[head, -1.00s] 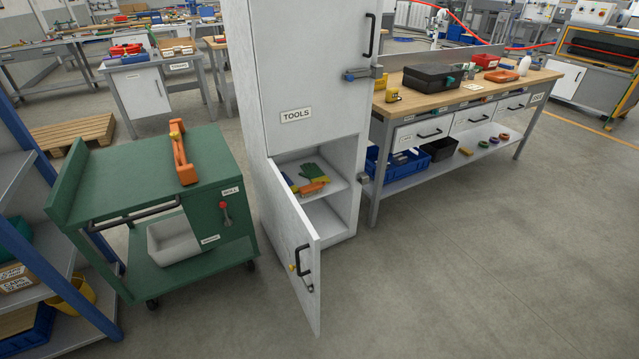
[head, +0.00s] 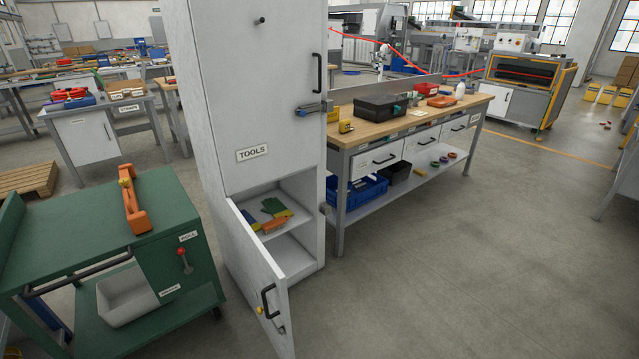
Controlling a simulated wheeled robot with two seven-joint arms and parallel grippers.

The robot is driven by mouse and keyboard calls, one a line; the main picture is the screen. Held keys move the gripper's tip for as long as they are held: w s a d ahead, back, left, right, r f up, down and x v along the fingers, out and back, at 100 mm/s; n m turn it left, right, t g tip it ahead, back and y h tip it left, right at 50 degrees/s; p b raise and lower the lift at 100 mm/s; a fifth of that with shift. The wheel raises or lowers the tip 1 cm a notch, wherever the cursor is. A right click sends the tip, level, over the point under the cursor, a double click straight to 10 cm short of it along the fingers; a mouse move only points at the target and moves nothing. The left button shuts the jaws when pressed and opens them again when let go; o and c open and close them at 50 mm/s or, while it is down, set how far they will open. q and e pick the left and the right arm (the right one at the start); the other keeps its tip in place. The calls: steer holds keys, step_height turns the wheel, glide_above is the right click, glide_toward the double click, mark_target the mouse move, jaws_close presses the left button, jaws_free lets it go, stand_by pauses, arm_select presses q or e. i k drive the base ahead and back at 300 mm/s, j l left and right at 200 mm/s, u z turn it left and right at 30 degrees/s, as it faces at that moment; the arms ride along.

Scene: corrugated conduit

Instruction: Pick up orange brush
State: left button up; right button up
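A small orange item (head: 274,224), which looks like the orange brush, lies on the upper shelf (head: 295,226) inside the open lower compartment of the white TOOLS cabinet (head: 250,105). It is too small to make out bristles. A green item (head: 273,206), like a glove, lies just behind it, and a blue and yellow item (head: 249,218) lies to its left. A long orange tool (head: 133,205) lies on top of the green cart (head: 70,225); its kind is unclear. Neither of my grippers is in view.
The lower cabinet door (head: 262,290) stands swung open toward me. The green cart is close on the left. A wooden workbench (head: 365,127) with a black case (head: 381,107) stands right of the cabinet. The grey floor (head: 440,270) at front right is clear.

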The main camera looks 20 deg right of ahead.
mark_target(278, 222)
steer(key=i+l+u, duration=0.2)
steer(key=u, duration=0.15)
steer(key=i+l+u, duration=0.15)
steer(key=l+u, duration=0.2)
steer(key=i+l+u, duration=0.15)
steer(key=l+u, duration=0.15)
steer(key=l, duration=0.15)
steer(key=i+l, duration=0.15)
steer(key=l, duration=0.35)
steer(key=i+l+u, duration=0.1)
steer(key=l, duration=0.4)
steer(key=i+l, duration=0.1)
steer(key=l, duration=0.35)
steer(key=i+l+u, duration=0.1)
steer(key=l, duration=0.4)
steer(key=i+l, duration=0.15)
steer(key=l, duration=0.9)
steer(key=i+u, duration=0.05)
steer(key=i, duration=0.05)
